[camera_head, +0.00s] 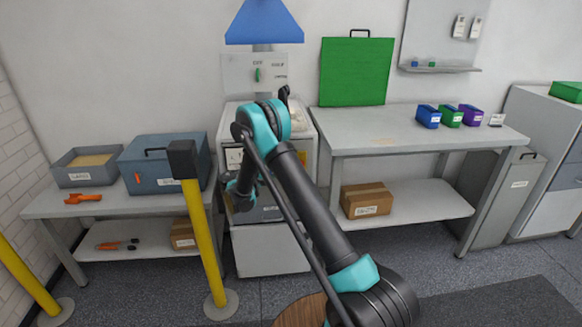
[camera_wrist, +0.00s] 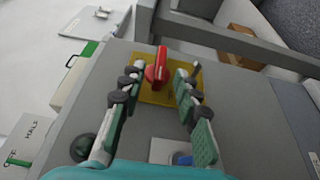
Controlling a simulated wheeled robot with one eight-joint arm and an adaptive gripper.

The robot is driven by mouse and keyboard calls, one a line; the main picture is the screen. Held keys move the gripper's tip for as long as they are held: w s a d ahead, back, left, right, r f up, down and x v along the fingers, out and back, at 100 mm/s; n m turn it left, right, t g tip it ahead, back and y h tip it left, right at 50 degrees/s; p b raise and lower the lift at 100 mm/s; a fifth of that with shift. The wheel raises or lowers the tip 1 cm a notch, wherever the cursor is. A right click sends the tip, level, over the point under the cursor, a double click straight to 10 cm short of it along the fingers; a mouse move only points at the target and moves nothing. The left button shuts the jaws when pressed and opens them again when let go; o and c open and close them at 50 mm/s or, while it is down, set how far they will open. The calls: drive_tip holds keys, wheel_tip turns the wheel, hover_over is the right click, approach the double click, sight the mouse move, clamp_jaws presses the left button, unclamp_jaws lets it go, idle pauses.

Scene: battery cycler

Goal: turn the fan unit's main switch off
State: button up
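A red switch handle (camera_wrist: 157,68) on a yellow plate (camera_wrist: 188,90) sits on a grey cabinet face (camera_wrist: 120,60) in the wrist view. I take it for the main switch; its position marks cannot be read. My gripper (camera_wrist: 159,76) is open, with its fingers on either side of the handle and a visible gap on both sides. In the head view my gripper (camera_head: 238,190) is in front of the light grey cabinet (camera_head: 270,262), below the blue hood (camera_head: 264,24); my arm hides much of it, and the red handle is not seen there.
A round dark knob (camera_wrist: 84,147) and a blue button (camera_wrist: 182,159) are on the same face. A wall panel with a green lever (camera_head: 257,75) is above the cabinet. A yellow post (camera_head: 203,245) stands left of my arm. Benches flank the cabinet: left (camera_head: 70,209), right (camera_head: 345,140).

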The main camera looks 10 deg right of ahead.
drive_tip(key=v, duration=0.9)
drive_tip(key=shift+s+a, duration=0.15)
drive_tip(key=shift+a, duration=0.1)
drive_tip(key=s+d+r+g+y, duration=0.2)
drive_tip(key=s+d+y, duration=0.25)
drive_tip(key=d, duration=0.45)
drive_tip(key=s+d+r+g+y, duration=0.1)
drive_tip(key=s+d+r+y, duration=0.15)
drive_tip(key=s+d, duration=0.5)
drive_tip(key=s+f+m+y, duration=0.2)
drive_tip(key=s+y, duration=0.3)
drive_tip(key=s, duration=0.8)
drive_tip(key=s+f+m+y, duration=0.2)
drive_tip(key=s+y, duration=0.2)
drive_tip(key=s, duration=0.8)
drive_tip(key=shift+s+d+f+m+y, duration=0.3)
drive_tip(key=shift+s+d+f+y, duration=0.05)
drive_tip(key=shift+f+y, duration=0.05)
